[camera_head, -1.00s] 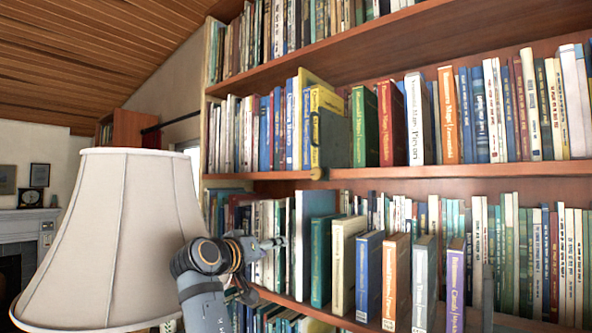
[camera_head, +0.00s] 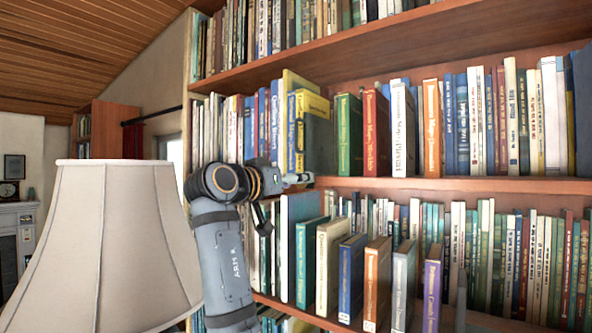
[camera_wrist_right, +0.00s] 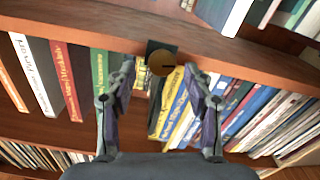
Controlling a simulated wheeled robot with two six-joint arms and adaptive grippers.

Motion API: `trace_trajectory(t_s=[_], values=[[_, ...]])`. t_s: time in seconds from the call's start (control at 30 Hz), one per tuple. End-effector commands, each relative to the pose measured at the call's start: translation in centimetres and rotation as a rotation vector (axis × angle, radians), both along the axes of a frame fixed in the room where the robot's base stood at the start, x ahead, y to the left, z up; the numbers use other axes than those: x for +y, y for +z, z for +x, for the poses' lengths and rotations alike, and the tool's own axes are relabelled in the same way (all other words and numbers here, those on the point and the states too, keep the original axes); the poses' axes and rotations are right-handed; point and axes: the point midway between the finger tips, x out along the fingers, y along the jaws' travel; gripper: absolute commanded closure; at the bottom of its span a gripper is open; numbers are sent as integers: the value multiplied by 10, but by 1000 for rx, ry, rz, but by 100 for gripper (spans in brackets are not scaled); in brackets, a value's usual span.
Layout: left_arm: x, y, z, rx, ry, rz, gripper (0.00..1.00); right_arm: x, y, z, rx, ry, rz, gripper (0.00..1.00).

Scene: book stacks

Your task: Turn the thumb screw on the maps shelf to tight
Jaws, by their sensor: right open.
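The thumb screw (camera_wrist_right: 161,63) shows in the right wrist view as a round brass knob with a short dark mark on its face. It sits on a dark plate (camera_wrist_right: 158,46) at the maps shelf's front edge (camera_wrist_right: 92,33). In the head view the screw is hidden by my right gripper (camera_head: 299,179), which is at the front edge of the maps shelf (camera_head: 420,184). In the wrist view the right gripper (camera_wrist_right: 161,66) is open, with one finger on each side of the knob. Neither finger clearly touches it. My left gripper is not in view.
Map and travel books (camera_head: 376,130) stand on the maps shelf behind the edge. Several books, such as an orange one (camera_head: 377,285), jut forward on the shelf below. A large lampshade (camera_head: 105,240) stands at the left, close to my right arm.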

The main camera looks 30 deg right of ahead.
Motion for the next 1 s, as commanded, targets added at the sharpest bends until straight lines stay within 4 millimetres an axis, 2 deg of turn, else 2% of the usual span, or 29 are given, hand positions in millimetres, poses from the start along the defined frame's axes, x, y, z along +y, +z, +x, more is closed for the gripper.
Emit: trace_trajectory(t_s=[0.03,0.13,0.4,0.8,1.0], values=[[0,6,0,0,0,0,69,-6,3,2,1,-3,0,48],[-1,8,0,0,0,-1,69,-11,1,4,-1,0,0,48],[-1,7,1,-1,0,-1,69,-12,-1,5,-1,1,1,48],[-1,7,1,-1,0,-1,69,-12,-1,5,0,0,0,100],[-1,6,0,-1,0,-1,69,-12,-1,5,-15,0,6,100]])
